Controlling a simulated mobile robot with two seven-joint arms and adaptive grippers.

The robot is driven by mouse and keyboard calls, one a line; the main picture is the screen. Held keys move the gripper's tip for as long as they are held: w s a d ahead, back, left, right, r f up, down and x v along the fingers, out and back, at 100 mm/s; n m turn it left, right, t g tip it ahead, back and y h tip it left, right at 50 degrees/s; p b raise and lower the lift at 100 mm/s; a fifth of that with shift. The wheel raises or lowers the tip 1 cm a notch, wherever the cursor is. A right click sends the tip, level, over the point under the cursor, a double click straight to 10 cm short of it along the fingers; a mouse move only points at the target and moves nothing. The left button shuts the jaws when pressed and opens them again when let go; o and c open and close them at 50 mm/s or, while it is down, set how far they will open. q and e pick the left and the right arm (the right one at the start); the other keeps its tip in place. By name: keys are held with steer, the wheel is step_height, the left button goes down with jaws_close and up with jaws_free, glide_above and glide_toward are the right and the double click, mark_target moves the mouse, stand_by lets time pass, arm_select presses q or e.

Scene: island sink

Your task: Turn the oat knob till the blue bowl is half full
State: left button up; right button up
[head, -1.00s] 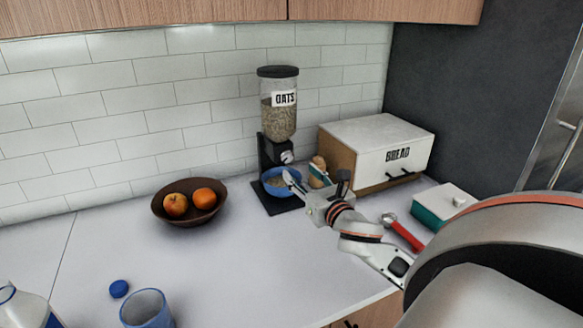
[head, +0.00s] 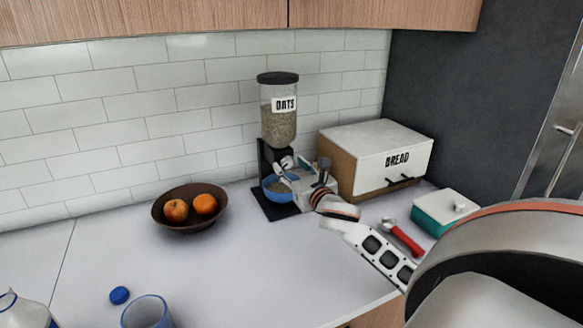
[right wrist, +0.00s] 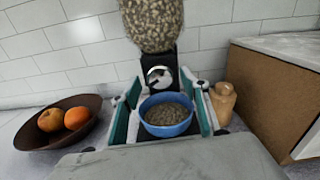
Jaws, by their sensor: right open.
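The oat dispenser (head: 280,110) stands against the tiled wall, its clear hopper partly filled with oats. Its round silver knob (right wrist: 159,77) faces me in the right wrist view. The blue bowl (head: 276,192) sits upright on the dispenser's black base (head: 268,207). In the right wrist view the bowl (right wrist: 166,129) holds oats, with its inner wall showing above them. My right gripper (right wrist: 163,103) is open, its fingers on either side of the knob and bowl in that view. In the head view the right gripper (head: 285,170) hides part of the bowl and knob. My left gripper is out of view.
A bread box (head: 372,155) stands right of the dispenser, with a tan shaker (right wrist: 223,100) between. A brown fruit bowl (head: 190,222) is left. A red-handled tool (head: 405,238) and teal container (head: 442,212) lie right.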

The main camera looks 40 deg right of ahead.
steer(key=c, duration=1.1)
